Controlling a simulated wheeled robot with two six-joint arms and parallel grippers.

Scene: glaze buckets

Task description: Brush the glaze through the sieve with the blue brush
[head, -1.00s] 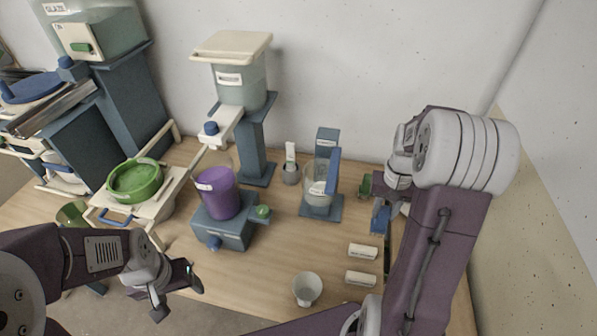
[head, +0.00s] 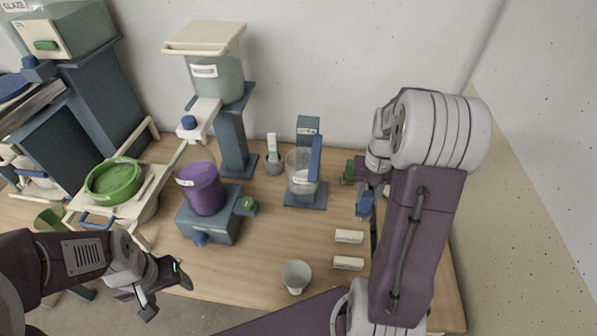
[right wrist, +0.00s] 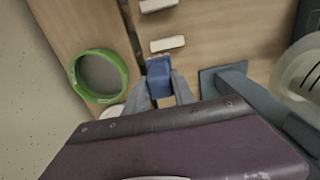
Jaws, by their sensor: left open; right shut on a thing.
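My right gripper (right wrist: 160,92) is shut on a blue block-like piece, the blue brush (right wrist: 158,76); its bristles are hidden. In the head view the blue brush (head: 365,204) shows at the table's right side, beside my arm. A sieve (right wrist: 100,75) with a green rim and grey mesh lies close by in the right wrist view; my arm hides it in the head view. A green round pan or sieve (head: 113,180) sits on a pale rack at the left. My left gripper (head: 163,285) is open and empty, low at the front left.
A purple bucket (head: 203,190) stands on a blue-grey base. A clear pitcher (head: 301,178) is on a stand at the middle back. A white cup (head: 296,277) and two pale labelled blocks (head: 349,236) are at the front right. Front-centre table is bare.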

